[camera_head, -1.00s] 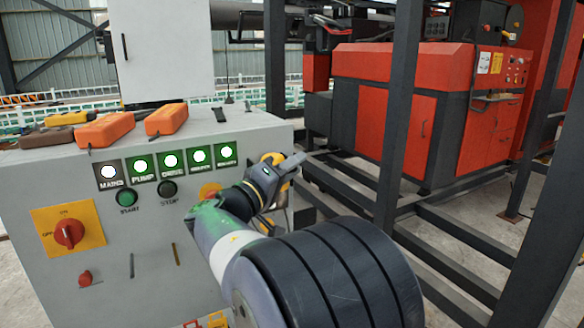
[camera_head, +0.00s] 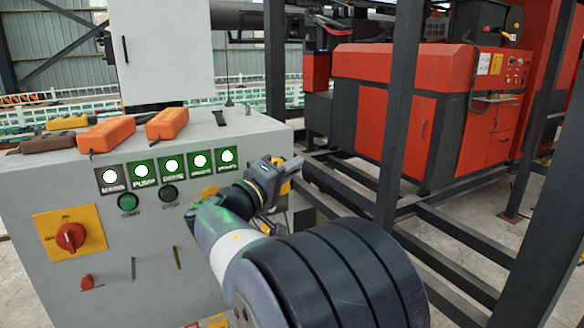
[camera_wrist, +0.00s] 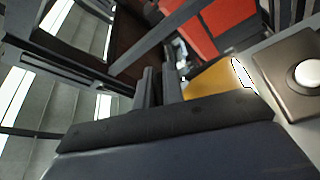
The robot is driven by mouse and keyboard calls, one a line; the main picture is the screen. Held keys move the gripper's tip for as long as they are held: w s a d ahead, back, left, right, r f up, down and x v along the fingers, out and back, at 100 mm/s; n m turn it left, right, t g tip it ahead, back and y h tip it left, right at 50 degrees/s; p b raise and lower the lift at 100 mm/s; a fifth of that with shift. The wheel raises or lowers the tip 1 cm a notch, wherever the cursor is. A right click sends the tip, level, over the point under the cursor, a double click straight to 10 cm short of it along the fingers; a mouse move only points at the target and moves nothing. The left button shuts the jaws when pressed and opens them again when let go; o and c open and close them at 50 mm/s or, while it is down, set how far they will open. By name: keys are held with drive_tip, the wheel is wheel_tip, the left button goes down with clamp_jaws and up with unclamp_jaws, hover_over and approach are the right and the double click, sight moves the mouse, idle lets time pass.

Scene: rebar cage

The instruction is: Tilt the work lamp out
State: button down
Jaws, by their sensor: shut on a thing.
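The work lamp (camera_wrist: 212,88) shows in the wrist view as a yellow body with a bright white face on its right. In the head view only a small yellow piece of it (camera_head: 285,188) shows beside my gripper (camera_head: 285,165), at the right edge of the grey control cabinet (camera_head: 150,235). In the wrist view my gripper's two dark fingers (camera_wrist: 160,86) stand close together at the lamp's left side. The gripper is shut on the lamp. The exact grip point is hidden, and my wrist covers most of the lamp in the head view.
Lit indicators (camera_head: 170,166) line the cabinet front above a yellow switch plate (camera_head: 70,237). Orange pendants (camera_head: 106,134) lie on its top. A dark steel post (camera_head: 398,110) and rails stand just right of my arm. A red machine (camera_head: 420,115) is behind.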

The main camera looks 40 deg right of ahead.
drive_tip(key=w+r+n+y+p, duration=0.1)
drive_tip(key=n+p, duration=0.1)
drive_tip(key=p, duration=0.1)
drive_tip(key=r+n+y+p, duration=0.1)
drive_tip(key=n+p, duration=0.1)
drive_tip(key=w+r+n+p, duration=0.1)
drive_tip(key=n+p, duration=0.2)
drive_tip(key=shift+w+d+r+y+p, duration=0.2)
drive_tip(key=shift+w+d+y+p, duration=0.1)
drive_tip(key=shift+d+y+p, duration=0.1)
drive_tip(key=shift+w+n+y+p, duration=0.3)
drive_tip(key=shift+w+n+p, duration=0.05)
drive_tip(key=shift+n+p, duration=0.6)
drive_tip(key=shift+f, duration=0.1)
drive_tip(key=c, duration=1.5)
unclamp_jaws()
